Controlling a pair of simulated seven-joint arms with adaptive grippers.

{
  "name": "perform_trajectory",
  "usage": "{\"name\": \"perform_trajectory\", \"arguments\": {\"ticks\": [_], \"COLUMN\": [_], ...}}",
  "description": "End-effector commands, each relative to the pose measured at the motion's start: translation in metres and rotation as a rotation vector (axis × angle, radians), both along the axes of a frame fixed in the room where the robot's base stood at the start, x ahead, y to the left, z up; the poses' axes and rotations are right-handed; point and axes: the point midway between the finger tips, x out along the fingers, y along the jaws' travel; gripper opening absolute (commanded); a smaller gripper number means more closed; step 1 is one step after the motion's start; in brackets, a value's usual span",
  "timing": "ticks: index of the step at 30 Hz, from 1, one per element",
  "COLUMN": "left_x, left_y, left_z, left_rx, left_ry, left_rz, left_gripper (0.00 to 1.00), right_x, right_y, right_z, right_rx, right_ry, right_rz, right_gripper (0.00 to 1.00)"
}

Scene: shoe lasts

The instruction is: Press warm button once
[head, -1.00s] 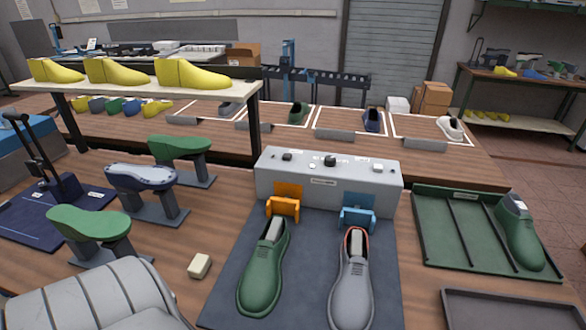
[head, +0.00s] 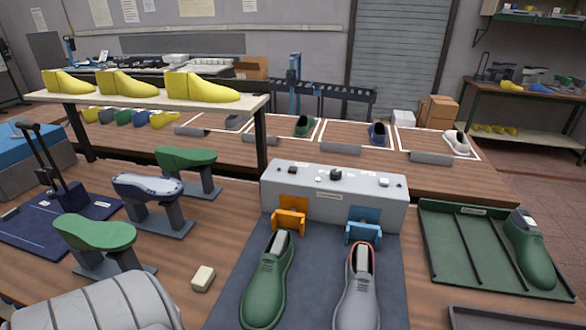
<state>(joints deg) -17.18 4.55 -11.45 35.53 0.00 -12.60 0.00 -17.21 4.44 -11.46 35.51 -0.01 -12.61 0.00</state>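A light grey control box (head: 335,200) stands at the back of the dark mat, near the middle of the head view. On its top are a dark button (head: 292,170) at the left, a small white button (head: 318,179), a dark knob (head: 336,174) in the middle and another small control (head: 384,181) at the right. Their labels are too small to read, so I cannot tell which is the warm button. An orange bracket (head: 289,217) and a blue bracket (head: 363,227) stand before the box.
A green shoe (head: 267,289) and a grey shoe (head: 358,292) lie on the dark mat (head: 312,270). A green tray (head: 465,245) holds another green shoe at the right. Shoe-last stands (head: 160,205) and a small cream block (head: 203,279) are at the left.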

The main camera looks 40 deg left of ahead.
Motion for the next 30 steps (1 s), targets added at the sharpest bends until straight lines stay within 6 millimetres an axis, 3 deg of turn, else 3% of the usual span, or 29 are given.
{"name": "perform_trajectory", "arguments": {"ticks": [5,30], "left_x": [-0.0001,-0.0002], "left_y": [0.0001,0.0003], "left_z": [0.0000,0.0000], "left_rx": [0.000,0.000], "left_ry": [0.000,0.001], "left_rz": [0.000,0.000], "left_gripper": [0.00,0.00], "right_x": [0.0001,0.0005], "right_y": [-0.0008,-0.0040], "right_z": [0.0000,0.0002], "right_rx": [-0.001,-0.004], "right_ry": [0.000,0.000], "right_rz": [0.001,0.001], "right_gripper": [0.44,0.44]}}
